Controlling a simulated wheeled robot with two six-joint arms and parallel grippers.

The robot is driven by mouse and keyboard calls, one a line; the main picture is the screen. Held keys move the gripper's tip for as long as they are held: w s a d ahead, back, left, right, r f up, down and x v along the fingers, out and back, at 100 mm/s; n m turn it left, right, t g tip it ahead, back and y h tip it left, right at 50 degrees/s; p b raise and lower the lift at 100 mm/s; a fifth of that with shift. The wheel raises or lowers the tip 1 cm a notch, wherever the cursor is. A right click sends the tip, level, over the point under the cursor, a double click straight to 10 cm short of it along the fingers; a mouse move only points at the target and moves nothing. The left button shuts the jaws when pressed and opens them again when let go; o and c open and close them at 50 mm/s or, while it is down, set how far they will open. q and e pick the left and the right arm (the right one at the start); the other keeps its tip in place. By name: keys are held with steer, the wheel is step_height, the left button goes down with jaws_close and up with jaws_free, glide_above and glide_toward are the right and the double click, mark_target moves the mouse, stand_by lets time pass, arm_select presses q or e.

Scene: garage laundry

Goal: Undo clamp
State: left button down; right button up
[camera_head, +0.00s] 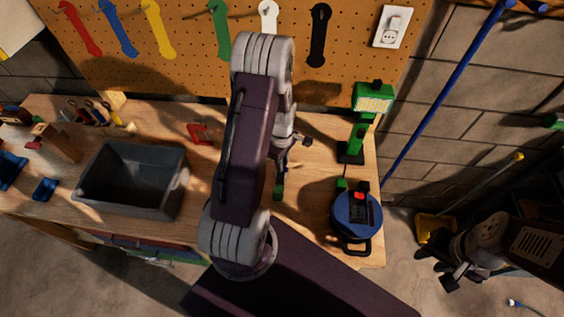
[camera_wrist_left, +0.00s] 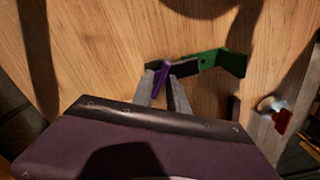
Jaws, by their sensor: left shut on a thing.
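In the left wrist view a green angled bracket (camera_wrist_left: 228,62) with a dark bar lies on the wood beside a purple lever-like piece (camera_wrist_left: 160,78); they look like parts of the clamp. My left gripper (camera_wrist_left: 165,88) is shut on the purple piece, one finger on each side. In the head view my left gripper (camera_head: 281,165) points down at the bench, with the clamp's green end (camera_head: 278,193) just below it. The arm hides part of the clamp. My right gripper (camera_head: 447,273) hangs off the bench at lower right, fingers apart and empty.
A grey bin (camera_head: 128,193) stands on the bench (camera_head: 310,205) at left, a red tool (camera_head: 198,134) behind it. A green work lamp (camera_head: 358,125) and a round blue device (camera_head: 357,218) stand at right. A blue pole (camera_head: 440,95) leans beside the bench.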

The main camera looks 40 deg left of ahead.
arm_select(q)
steer(key=shift+s+f, duration=0.15)
stand_by(0.3)
steer(key=c, duration=1.6)
jaws_free()
steer(key=shift+o, duration=0.3)
steer(key=shift+a, duration=0.1)
